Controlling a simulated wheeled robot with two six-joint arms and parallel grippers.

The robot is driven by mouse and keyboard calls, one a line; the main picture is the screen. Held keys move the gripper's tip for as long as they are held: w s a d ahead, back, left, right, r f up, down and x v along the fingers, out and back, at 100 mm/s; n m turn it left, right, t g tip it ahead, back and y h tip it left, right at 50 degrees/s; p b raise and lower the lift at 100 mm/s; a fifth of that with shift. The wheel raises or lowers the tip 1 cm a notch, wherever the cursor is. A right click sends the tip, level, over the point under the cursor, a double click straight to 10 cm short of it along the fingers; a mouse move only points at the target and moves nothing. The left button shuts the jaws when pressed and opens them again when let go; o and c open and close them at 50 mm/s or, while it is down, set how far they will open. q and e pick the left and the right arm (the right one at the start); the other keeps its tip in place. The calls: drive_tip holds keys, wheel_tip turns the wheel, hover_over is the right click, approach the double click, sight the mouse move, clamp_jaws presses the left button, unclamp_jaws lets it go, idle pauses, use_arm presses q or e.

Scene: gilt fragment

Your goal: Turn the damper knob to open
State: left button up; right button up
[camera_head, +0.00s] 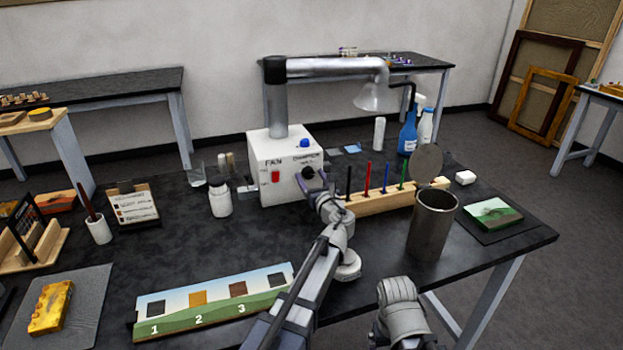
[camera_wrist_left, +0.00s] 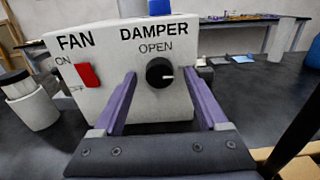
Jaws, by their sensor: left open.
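The white fan box (camera_head: 285,165) stands on the black table with a metal duct rising from it. The black damper knob (camera_wrist_left: 160,72) is on its front face, under the words DAMPER and OPEN. The knob's white mark points right, not up toward OPEN. My left gripper (camera_wrist_left: 161,78) is open, with one purple finger to each side of the knob. I cannot tell whether either finger touches it. In the head view my left gripper (camera_head: 318,187) is at the box front and partly hides the knob.
A red fan switch (camera_wrist_left: 88,76) is left of the knob. A wooden rack (camera_head: 385,200) with coloured sticks is right of my left wrist. A white jar (camera_head: 220,199) stands left of the box.

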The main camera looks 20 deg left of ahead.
use_arm(q)
drive_tip(key=shift+a, duration=0.1)
drive_tip(key=shift+c, duration=0.3)
clamp_jaws()
idle(0.4)
